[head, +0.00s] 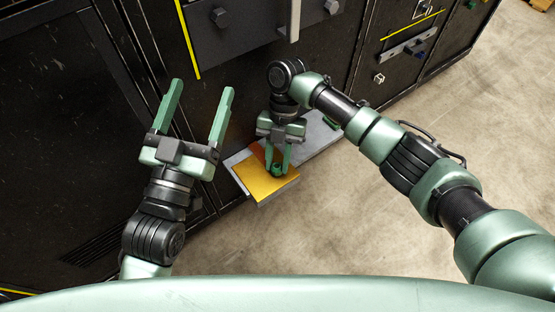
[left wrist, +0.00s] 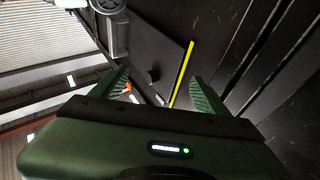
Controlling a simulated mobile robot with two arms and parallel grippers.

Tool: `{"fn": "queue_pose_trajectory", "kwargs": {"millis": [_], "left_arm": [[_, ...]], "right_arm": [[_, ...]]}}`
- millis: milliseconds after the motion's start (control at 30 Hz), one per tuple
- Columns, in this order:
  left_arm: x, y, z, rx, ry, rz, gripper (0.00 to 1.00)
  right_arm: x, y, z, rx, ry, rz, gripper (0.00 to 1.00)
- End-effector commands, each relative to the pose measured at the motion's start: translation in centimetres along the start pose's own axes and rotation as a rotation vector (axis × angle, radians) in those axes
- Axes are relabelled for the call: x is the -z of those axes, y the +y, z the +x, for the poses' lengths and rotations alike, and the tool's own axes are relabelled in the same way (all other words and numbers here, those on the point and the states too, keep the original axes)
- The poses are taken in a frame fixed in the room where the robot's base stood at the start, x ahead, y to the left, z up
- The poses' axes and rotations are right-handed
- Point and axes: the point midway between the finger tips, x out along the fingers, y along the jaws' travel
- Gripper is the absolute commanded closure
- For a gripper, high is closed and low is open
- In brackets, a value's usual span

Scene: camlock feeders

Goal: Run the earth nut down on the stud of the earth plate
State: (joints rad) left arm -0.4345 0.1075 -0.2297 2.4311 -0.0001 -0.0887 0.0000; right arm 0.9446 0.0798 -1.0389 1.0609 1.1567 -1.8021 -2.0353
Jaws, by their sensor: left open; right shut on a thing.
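The earth plate (head: 266,188) is a yellow-gold plate lying on a grey shelf at the foot of the black cabinets in the head view. My right gripper (head: 277,167) points down over it, with its fingers shut on a small green piece, which I take for the earth nut (head: 277,170). The stud is hidden under the nut and the fingers, so I cannot tell how far the nut sits on it. My left gripper (head: 198,100) is open and empty, raised to the left in front of the cabinets. Its two fingers also show in the left wrist view (left wrist: 160,92).
The grey shelf (head: 316,137) runs back to the right and carries a small green block (head: 331,123) at its far end. Black cabinets (head: 60,120) with handles and yellow strips stand behind. The concrete floor (head: 400,255) is clear in front and to the right.

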Motion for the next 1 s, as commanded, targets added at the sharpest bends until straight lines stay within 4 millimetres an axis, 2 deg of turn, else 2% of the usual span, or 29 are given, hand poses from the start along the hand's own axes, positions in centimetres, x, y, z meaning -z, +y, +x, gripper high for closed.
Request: {"fn": "queue_pose_trajectory", "kwargs": {"millis": [200, 467, 767, 1000], "left_arm": [[-0.5, -0.1, -0.1, 0.003, -0.033, 0.002, 0.25], [-5.0, -0.8, -1.3, 0.016, -0.282, 0.007, 0.25], [-9.7, -1.5, -4.1, 0.033, -0.559, 0.011, 0.25], [-12.6, -2.0, -7.3, 0.047, -0.775, 0.011, 0.25]], "right_arm": [[-0.1, -0.1, 0.1, -0.002, -0.001, 0.01, 1.0], [0.0, -0.2, 0.1, -0.026, 0.0, 0.069, 1.0], [0.0, -0.3, 0.2, -0.054, 0.0, 0.14, 1.0], [0.0, -0.3, 0.2, -0.076, 0.001, 0.194, 1.0]]}}
